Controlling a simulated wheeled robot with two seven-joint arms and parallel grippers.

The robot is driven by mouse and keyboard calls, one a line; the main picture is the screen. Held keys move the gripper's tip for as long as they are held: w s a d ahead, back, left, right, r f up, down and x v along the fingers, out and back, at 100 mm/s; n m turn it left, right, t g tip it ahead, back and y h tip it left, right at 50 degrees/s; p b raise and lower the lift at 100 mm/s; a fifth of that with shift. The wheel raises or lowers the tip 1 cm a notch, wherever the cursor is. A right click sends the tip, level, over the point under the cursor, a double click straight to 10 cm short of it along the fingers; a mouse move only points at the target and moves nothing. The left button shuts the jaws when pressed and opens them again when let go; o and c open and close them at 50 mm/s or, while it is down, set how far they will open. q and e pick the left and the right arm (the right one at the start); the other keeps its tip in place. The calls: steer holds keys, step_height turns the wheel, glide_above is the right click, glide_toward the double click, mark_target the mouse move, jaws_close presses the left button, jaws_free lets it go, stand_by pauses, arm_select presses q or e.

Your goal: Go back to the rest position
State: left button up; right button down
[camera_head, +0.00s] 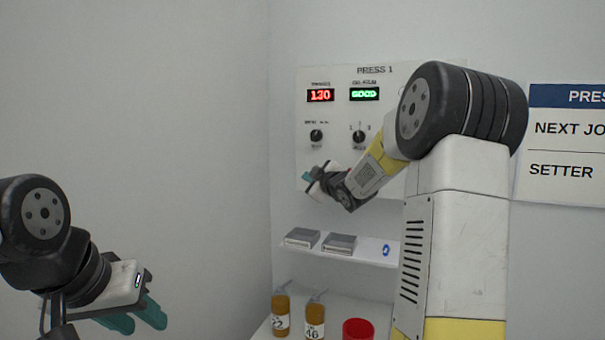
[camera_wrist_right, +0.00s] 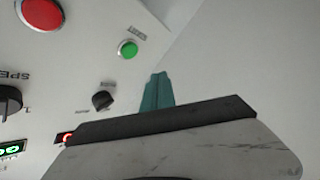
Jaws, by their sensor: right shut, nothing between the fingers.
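My right gripper (camera_head: 311,180) is in front of the lower left part of the PRESS 1 panel (camera_head: 344,80), its arm reaching in from the right. In the right wrist view its teal fingers (camera_wrist_right: 157,91) are shut together and empty, with the panel to their left and bare wall to their right. Whether they touch the panel cannot be told. My left gripper (camera_head: 136,318) is low at the left, away from the panel. Its teal fingers look apart, with nothing seen between them.
The panel has a red display (camera_head: 320,95), a green display (camera_head: 364,93), two knobs, and a green button (camera_wrist_right: 128,49) and red button (camera_wrist_right: 41,12). Below, a shelf (camera_head: 372,255) holds two grey boxes and a blue ring. Amber bottles (camera_head: 281,315) and a red container (camera_head: 357,330) stand lower.

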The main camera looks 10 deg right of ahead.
stand_by(0.4)
steer(key=s+a+f+m+g, duration=0.2)
steer(key=s+f+m+g, duration=0.1)
steer(key=s, duration=1.1)
steer(key=s+a+f+m+g+h, duration=0.1)
steer(key=s+a+f+m+g, duration=0.2)
steer(key=s, duration=1.1)
steer(key=s+a+f+m+g, duration=0.2)
steer(key=s+f+m+g, duration=0.2)
steer(key=s, duration=0.9)
steer(key=shift+s+a+f+m+g, duration=0.35)
steer(key=shift+f+m, duration=0.25)
steer(key=shift+m, duration=0.2)
